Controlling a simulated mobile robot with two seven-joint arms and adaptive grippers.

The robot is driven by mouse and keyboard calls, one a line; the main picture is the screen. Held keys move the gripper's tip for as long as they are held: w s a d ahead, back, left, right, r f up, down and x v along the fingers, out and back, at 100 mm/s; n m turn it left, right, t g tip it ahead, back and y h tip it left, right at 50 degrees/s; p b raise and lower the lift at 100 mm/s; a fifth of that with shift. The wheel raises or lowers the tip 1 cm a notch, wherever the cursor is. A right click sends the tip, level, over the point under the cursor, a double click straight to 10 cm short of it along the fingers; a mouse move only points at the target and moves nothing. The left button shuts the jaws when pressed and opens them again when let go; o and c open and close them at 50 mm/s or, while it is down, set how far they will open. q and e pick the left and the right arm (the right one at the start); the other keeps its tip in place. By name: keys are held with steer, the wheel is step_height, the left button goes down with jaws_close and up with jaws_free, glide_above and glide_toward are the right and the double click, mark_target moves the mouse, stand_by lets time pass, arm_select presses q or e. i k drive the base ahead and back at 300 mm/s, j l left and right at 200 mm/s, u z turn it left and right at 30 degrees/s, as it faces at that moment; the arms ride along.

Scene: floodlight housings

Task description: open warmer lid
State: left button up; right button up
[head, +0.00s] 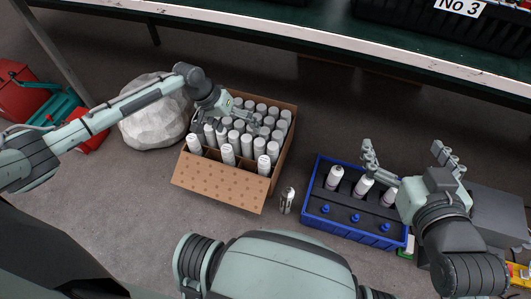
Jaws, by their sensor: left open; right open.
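A grey box (500,218) stands at the right edge, partly hidden by my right arm. It may be the warmer, but I cannot make out a lid seam or handle. My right gripper (408,158) is open and empty, its fingers spread wide, left of the grey box and over the right end of a blue crate (317,223). My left gripper (231,125) is open above a cardboard box (218,188) full of cans. I cannot tell whether its fingers touch any can.
The blue crate holds several white cans and blue-topped pieces in a dark insert. A white rock-like lump (152,115) lies behind my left arm. A green-topped bench (290,28) spans the back.

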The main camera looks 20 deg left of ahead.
mark_target(499, 217)
steer(key=k, duration=1)
